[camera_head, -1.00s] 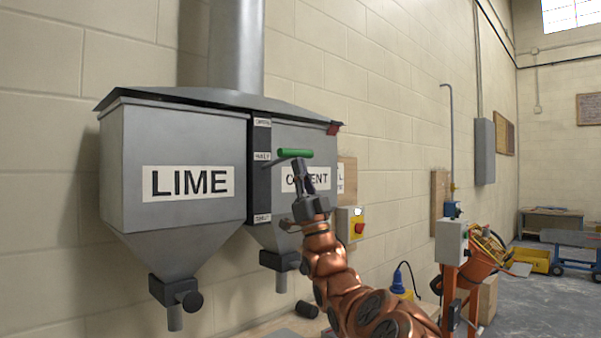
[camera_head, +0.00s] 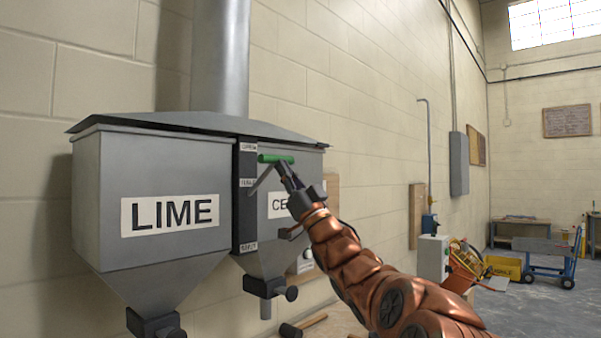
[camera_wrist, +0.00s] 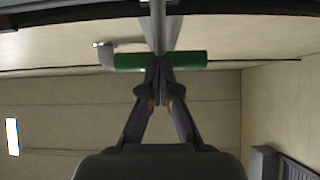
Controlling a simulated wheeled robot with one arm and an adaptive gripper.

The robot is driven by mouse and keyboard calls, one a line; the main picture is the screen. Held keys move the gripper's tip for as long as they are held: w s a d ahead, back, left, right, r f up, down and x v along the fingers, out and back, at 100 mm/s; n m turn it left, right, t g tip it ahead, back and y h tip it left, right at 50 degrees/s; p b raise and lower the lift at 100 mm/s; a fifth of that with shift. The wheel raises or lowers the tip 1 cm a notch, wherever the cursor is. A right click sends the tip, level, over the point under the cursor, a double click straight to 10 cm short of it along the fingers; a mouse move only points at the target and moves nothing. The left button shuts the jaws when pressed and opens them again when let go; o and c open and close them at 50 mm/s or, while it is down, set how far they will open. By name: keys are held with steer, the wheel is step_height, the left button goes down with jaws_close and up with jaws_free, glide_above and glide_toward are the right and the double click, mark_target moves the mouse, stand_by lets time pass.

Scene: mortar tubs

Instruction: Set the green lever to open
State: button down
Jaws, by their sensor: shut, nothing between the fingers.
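The green lever handle (camera_head: 276,158) sits on a grey rod in front of a black plate (camera_head: 246,205) between the two hopper fronts. The plate has small labels at top, middle and bottom, too small to read surely. The rod slants up, and the handle is between the top and middle label heights, nearer the top. My gripper (camera_head: 284,170) is shut and empty, with its tips at the handle, seemingly touching from below. In the wrist view the green handle (camera_wrist: 190,60) lies crosswise behind the closed fingertips (camera_wrist: 160,64), with the rod (camera_wrist: 158,22) running beyond.
The LIME hopper (camera_head: 155,185) is on the left; my arm partly covers the front of the cement hopper (camera_head: 290,150). A mixer-like orange machine (camera_head: 465,265) and a blue trolley (camera_head: 550,265) stand at the right. The floor between them is partly clear.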

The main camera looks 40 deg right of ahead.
steer(key=shift+s+r, duration=0.1)
stand_by(0.3)
steer(key=b+v, duration=0.4)
steer(key=v, duration=1)
steer(key=shift+s+r, duration=0.35)
steer(key=shift+s, duration=0.05)
